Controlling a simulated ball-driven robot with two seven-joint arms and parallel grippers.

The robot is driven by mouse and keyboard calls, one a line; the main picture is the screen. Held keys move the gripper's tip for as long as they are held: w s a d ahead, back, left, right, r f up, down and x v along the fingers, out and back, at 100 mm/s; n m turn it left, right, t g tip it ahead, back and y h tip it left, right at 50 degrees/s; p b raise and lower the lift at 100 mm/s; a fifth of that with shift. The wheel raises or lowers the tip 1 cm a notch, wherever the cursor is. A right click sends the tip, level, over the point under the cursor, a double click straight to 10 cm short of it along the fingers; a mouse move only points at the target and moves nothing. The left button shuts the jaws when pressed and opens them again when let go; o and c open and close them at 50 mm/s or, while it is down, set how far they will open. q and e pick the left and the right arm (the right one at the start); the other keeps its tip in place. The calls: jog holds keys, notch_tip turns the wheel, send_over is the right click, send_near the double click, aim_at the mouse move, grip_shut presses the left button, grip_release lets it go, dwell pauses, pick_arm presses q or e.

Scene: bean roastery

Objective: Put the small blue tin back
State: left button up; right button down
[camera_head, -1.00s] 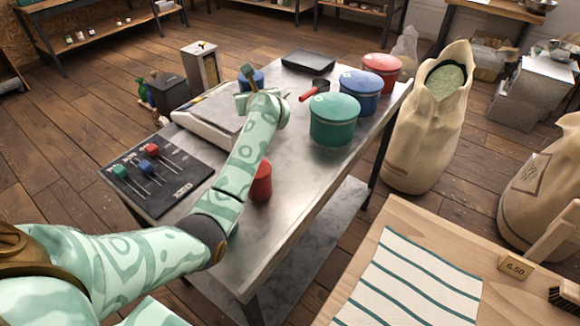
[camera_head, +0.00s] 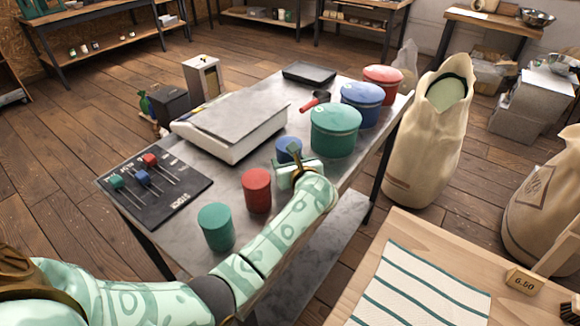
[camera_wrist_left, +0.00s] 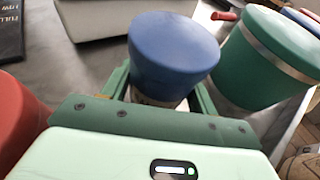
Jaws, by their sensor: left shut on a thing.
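The small blue tin (camera_head: 288,149) is upright in my left gripper (camera_head: 292,164), which is shut on it. It also shows between the green jaws in the left wrist view (camera_wrist_left: 174,52). The jaws hide its lower part, so I cannot tell whether it touches the table. The tin is beside the small red tin (camera_head: 256,190), with the small green tin (camera_head: 216,227) nearer the table's front end. The large green canister (camera_head: 335,130) is just to its right and behind. My right gripper is not in view.
A scale (camera_head: 228,122) with a flat plate stands left of the tin. A board with coloured sliders (camera_head: 155,184) lies at the table's left. Large blue (camera_head: 362,104) and red (camera_head: 383,78) canisters, a red-handled scoop (camera_head: 315,101) and a black tray (camera_head: 308,72) are farther back.

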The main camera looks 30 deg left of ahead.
pick_arm(q)
jog(key=shift+w+f, duration=0.1)
jog(key=shift+f, duration=0.65)
jog(key=shift+r, duration=0.1)
jog(key=o, duration=0.7)
jog(key=shift+f, duration=0.25)
jog(key=o, duration=0.4)
jog(key=shift+r, duration=0.1)
